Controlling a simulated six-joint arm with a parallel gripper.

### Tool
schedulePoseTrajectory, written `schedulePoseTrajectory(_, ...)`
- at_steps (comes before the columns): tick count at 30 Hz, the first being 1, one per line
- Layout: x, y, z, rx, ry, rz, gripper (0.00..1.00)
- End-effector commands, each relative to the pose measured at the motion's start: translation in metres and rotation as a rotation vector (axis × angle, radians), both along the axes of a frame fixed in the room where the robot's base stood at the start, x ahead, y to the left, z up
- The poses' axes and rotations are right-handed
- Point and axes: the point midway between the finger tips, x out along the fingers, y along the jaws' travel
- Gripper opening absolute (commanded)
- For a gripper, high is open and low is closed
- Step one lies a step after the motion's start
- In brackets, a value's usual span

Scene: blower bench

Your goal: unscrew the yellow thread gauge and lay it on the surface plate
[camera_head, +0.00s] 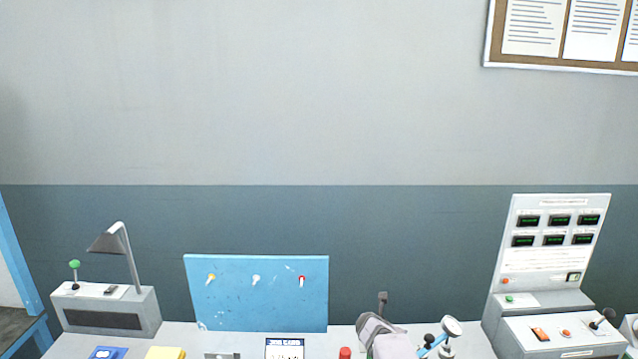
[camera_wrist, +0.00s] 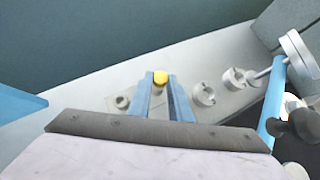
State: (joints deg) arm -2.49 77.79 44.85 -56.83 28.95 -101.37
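The yellow thread gauge shows as a yellow cap (camera_wrist: 160,77) in the wrist view, with its lower part hidden between my fingers. My gripper (camera_wrist: 160,88) has one blue finger on each side of it, with the tips right beside the cap. I cannot tell whether the fingers press on it or only stand around it. The gauge is over a light grey plate (camera_wrist: 182,97) with several ring-shaped fittings; whether it is seated there is hidden. I cannot make out the gauge in the head view, and I cannot identify the surface plate in either view.
Ring fittings (camera_wrist: 203,93) stand just right of my fingers. A blue-armed stand with a pale disc (camera_wrist: 295,47) is farther right. In the head view, a blue pegboard (camera_head: 257,300), a lamp (camera_head: 119,250) and a control console (camera_head: 545,335) stand along the bench.

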Motion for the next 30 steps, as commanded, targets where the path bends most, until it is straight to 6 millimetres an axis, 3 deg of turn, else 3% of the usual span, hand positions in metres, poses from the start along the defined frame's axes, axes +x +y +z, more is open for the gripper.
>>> schedulePoseTrajectory(11, 0.0001, -0.0012, 0.0011, -0.002, 0.0, 0.02, 0.0)
schedulePoseTrajectory(30, 0.0005, 0.0011, 0.0026, 0.001, -0.002, 0.284, 0.0)
